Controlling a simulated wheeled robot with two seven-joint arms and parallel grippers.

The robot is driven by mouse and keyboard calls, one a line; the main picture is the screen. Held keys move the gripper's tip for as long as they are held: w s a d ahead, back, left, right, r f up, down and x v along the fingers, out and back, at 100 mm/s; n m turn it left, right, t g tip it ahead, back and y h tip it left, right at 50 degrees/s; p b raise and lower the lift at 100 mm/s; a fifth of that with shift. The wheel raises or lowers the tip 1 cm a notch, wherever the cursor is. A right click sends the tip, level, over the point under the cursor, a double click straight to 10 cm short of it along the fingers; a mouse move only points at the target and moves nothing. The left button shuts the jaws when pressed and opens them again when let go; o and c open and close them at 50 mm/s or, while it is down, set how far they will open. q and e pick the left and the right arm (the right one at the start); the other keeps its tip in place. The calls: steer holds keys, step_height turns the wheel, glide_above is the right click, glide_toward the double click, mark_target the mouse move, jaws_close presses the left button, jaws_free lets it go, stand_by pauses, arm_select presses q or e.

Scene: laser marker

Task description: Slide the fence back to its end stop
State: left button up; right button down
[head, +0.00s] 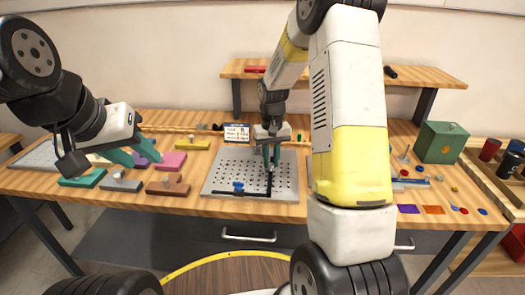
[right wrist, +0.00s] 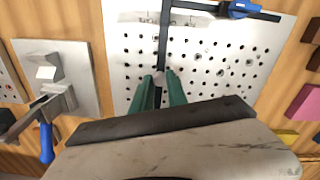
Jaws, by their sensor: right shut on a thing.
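The fence (right wrist: 163,42) is a thin black bar lying across the perforated grey plate (right wrist: 200,70). In the head view the fence (head: 269,184) runs from below my right gripper to the plate's front edge. My right gripper (head: 272,163) has green fingers pointing down at the plate. In the right wrist view my right gripper (right wrist: 160,80) is shut on the fence, one finger on each side; the exact contact is partly hidden. My left gripper (head: 134,156) is open and empty above the left of the bench, away from the plate.
Coloured blocks, including a pink one (head: 172,161), lie left of the plate. A metal fixture with a blue handle (right wrist: 47,143) is beside the plate. A green box (head: 441,142) stands far right.

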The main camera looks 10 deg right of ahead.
stand_by(0.5)
steer(key=d, duration=0.2)
steer(key=s+d, duration=0.1)
steer(key=d, duration=0.1)
steer(key=s+d, duration=0.1)
steer(key=d, duration=0.2)
steer(key=c, duration=1.3)
jaws_free()
steer(key=shift+d, duration=0.1)
steer(key=shift+r, duration=0.3)
step_height(320, 180, up, 7)
steer(key=shift+r, duration=0.15)
